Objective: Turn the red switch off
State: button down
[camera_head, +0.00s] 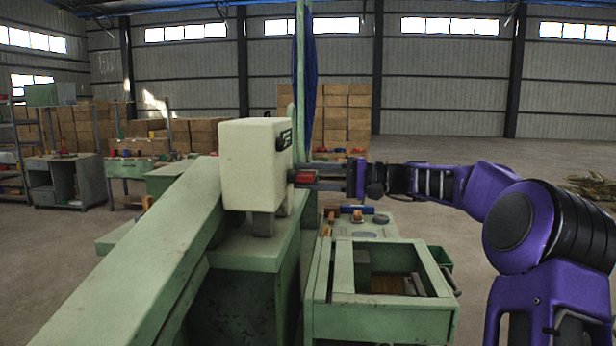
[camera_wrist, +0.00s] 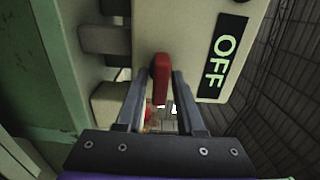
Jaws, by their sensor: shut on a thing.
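The red switch (camera_head: 305,177) sticks out from the right side of the cream switch box (camera_head: 250,165). In the wrist view the red switch (camera_wrist: 162,78) stands between the two dark fingers of my gripper (camera_wrist: 164,92). The fingers are shut on it, one on each side. In the head view my gripper (camera_head: 312,180) reaches in from the right, level with the switch. A black label reading OFF (camera_wrist: 224,58) is on the box face, right of the switch in the wrist view. The finger contact is partly hidden in the head view.
The box stands on a green machine (camera_head: 240,285) with a long sloping beam at the left. A green cart with an open bin (camera_head: 385,318) stands below my arm. Cardboard boxes (camera_head: 345,115) are stacked behind.

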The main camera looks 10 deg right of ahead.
dwell(0.4)
jog(key=c, duration=0.8)
grip_release()
jog(key=shift+d, duration=0.1)
jog(key=v, duration=1.7)
jog(key=shift+d, duration=0.15)
